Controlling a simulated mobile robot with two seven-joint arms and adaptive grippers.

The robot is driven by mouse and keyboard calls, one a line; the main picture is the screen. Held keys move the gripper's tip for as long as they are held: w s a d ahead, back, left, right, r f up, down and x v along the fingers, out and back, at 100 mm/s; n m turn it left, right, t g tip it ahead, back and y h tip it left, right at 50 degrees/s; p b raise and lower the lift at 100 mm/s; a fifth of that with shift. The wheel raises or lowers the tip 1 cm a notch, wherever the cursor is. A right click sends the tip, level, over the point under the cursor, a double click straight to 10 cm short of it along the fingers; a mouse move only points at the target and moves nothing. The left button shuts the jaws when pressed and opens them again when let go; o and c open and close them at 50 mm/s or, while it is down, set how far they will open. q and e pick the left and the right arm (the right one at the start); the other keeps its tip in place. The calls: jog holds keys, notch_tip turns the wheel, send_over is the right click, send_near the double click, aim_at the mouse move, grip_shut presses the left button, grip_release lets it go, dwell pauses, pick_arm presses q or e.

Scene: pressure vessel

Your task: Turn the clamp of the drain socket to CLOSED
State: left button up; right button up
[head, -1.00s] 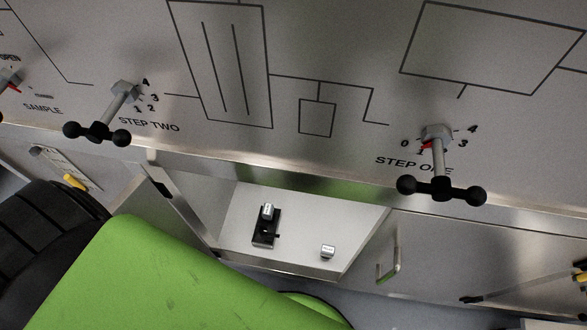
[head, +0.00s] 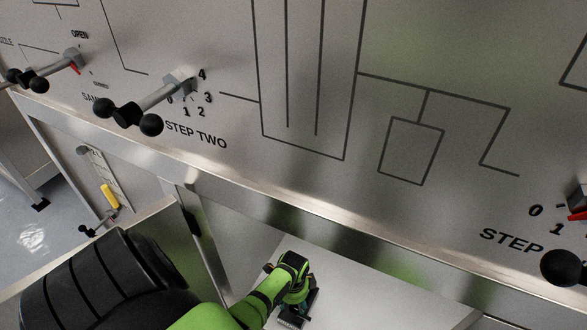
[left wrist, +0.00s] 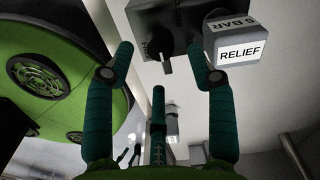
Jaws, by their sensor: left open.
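My left gripper (head: 296,298) reaches down into the open compartment below the panel in the head view. In the left wrist view its teal fingers (left wrist: 160,58) are spread open and empty. A black block (left wrist: 175,22) with a small grey lever knob (left wrist: 166,64) lies ahead, the knob appearing between the fingertips; contact cannot be told. A grey cube labelled RELIEF and 5 BAR (left wrist: 237,45) sits on the right beside the right finger. I see no label reading drain or CLOSED, so I cannot tell whether this knob is the drain clamp. My right gripper is not in view.
The metal panel (head: 205,60) above carries a STEP TWO handle (head: 140,110), a sample handle (head: 45,72) and part of a STEP ONE handle (head: 565,267). A yellow-handled part (head: 109,196) is at left. The compartment floor (head: 385,300) is clear right of my gripper.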

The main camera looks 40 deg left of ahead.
aim_at(293, 308)
pick_arm(q)
jog(key=shift+f+b, duration=0.8)
jog(key=shift+f, duration=1.15)
grip_shut()
